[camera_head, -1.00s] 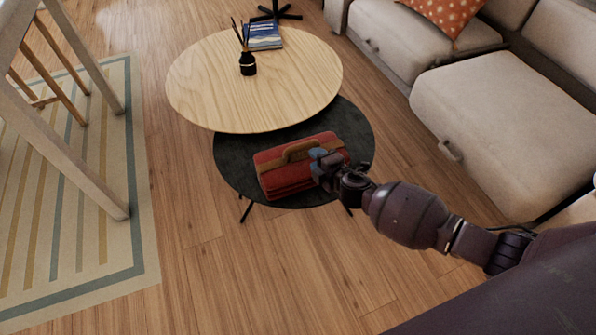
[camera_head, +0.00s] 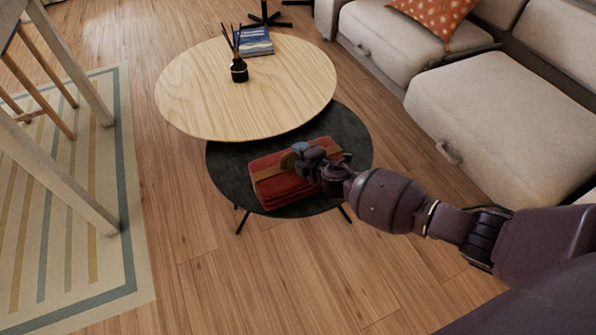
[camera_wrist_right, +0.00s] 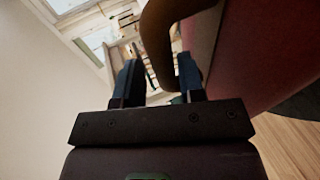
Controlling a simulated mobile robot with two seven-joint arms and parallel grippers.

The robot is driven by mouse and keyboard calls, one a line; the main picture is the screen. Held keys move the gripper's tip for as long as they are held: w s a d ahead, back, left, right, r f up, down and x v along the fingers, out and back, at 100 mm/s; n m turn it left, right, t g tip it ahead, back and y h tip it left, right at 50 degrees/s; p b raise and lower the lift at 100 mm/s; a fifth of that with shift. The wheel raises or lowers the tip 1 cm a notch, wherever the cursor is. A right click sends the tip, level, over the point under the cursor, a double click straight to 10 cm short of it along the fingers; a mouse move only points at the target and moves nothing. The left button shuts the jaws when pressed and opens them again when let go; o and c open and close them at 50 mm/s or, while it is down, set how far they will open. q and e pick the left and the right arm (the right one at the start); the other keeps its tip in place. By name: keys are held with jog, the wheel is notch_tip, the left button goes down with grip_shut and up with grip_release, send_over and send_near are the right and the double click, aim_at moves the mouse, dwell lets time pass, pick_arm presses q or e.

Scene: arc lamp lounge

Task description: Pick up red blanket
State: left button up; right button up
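The red blanket (camera_head: 284,190) is folded into a stack on the low black table (camera_head: 228,178), with a brown strap and handle. It also shows in the right wrist view (camera_wrist_right: 252,50), at the right, with its brown handle (camera_wrist_right: 158,45). My right gripper (camera_head: 298,156) is over the blanket at the handle and hides part of it. In the right wrist view its fingers (camera_wrist_right: 158,68) are apart, and the handle passes between them, apparently ungripped. Whether a finger touches the handle I cannot tell. My left gripper is not in view.
A beige sofa (camera_head: 490,110) stands at the right. A striped rug (camera_head: 75,230) lies at the left. The front floor is clear.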

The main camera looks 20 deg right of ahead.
jog(key=w+f, duration=0.1)
jog(key=w+f+b, duration=0.1)
jog(key=shift+w+a, duration=0.1)
jog(key=shift+w, duration=0.3)
jog(key=shift+w+r, duration=0.1)
jog(key=shift+w, duration=0.25)
jog(key=shift+r, duration=0.1)
jog(key=shift+c, duration=0.2)
grip_shut()
dwell(0.6)
jog(key=shift+w+r, duration=0.1)
